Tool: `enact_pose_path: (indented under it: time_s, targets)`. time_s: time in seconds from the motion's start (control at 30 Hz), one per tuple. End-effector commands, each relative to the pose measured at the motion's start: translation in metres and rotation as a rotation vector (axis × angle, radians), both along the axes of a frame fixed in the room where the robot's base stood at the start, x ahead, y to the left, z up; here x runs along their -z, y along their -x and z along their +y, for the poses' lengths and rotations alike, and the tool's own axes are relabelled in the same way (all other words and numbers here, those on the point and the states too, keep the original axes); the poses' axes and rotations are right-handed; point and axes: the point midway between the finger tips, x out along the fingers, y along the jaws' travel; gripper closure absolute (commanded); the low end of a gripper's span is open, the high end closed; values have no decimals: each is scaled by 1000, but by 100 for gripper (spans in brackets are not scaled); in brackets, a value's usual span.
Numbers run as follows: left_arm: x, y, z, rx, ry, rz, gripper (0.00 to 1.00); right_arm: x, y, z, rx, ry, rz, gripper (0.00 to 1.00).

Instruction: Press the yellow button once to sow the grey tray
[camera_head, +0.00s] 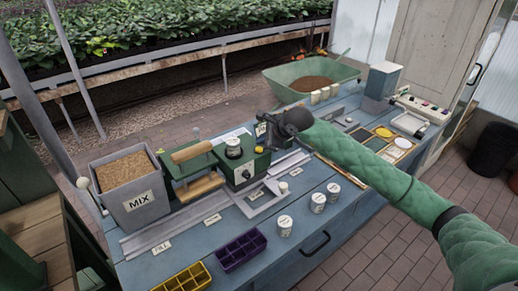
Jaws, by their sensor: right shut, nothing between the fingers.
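My right arm reaches in from the right in a green sleeve. My right gripper (268,138) is dark, shut and empty, and shows above and behind the button, to its right. Its fingertips are partly hidden by its own body. My left gripper is out of view.
A grey MIX bin (138,203) stands at the left, beside a press with a wooden handle (192,151). Purple (240,252) and yellow (182,280) cell trays lie along the front edge. White labelled pots (285,225) stand right of them. A green tub (309,83) is behind.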

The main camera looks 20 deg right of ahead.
Motion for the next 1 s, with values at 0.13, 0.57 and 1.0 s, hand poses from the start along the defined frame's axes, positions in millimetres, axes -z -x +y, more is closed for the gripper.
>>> enact_pose_path:
  time_s: [0.13, 0.57, 1.0]
  targets:
    - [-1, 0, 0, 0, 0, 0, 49, -6, 0, 0, -1, 0, -2, 100]
    - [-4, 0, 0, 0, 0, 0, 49, -40, 0, 0, 0, 1, -1, 100]
    - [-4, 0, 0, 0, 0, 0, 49, -50, 0, 0, 0, 0, 0, 100]
